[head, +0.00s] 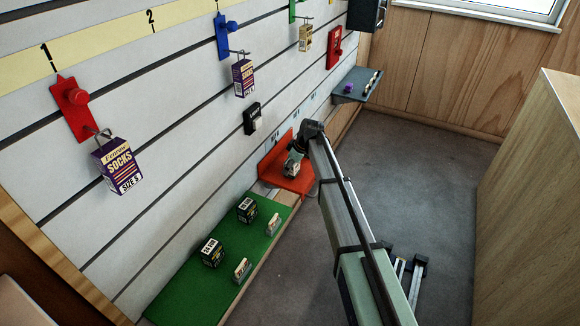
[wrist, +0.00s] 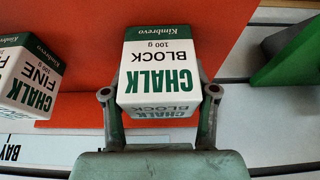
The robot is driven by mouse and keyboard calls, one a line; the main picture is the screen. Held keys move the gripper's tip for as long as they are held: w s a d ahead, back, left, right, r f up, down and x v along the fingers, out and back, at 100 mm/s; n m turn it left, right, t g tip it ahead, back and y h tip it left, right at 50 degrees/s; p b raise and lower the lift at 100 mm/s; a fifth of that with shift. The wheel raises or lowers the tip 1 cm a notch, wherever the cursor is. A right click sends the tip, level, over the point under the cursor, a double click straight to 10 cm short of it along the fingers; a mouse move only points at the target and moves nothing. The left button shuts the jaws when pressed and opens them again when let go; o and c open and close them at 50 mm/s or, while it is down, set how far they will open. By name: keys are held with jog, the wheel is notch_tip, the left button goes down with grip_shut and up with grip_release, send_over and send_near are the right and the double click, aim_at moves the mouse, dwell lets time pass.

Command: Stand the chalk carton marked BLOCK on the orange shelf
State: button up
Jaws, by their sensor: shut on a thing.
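The white and green chalk carton marked BLOCK (wrist: 160,65) is between the two fingers of my gripper (wrist: 159,94) in the wrist view, its lettering upside down. My gripper is shut on it, over the orange shelf (wrist: 90,95). Whether the carton's base touches the shelf cannot be told. A second chalk carton, marked FINE (wrist: 28,75), is at the left edge of the wrist view, against the orange and apart from the held one. In the head view my gripper (head: 292,165) is at the orange shelf (head: 284,184), and my arm hides part of the area.
A green shelf (head: 190,280) holds two black boxes (head: 212,252) and two small pale packs (head: 242,269) beside the orange shelf. Sock boxes (head: 118,165) hang on hooks on the slatted wall. A grey-blue shelf (head: 350,98) is further back. The grey floor (head: 430,170) is open.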

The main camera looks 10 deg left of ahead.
jog(key=o, duration=1.2)
jog(key=shift+o, duration=0.2)
jog(key=v, duration=1.2)
jog(key=shift+r+m, duration=0.1)
jog(key=shift+m, duration=0.2)
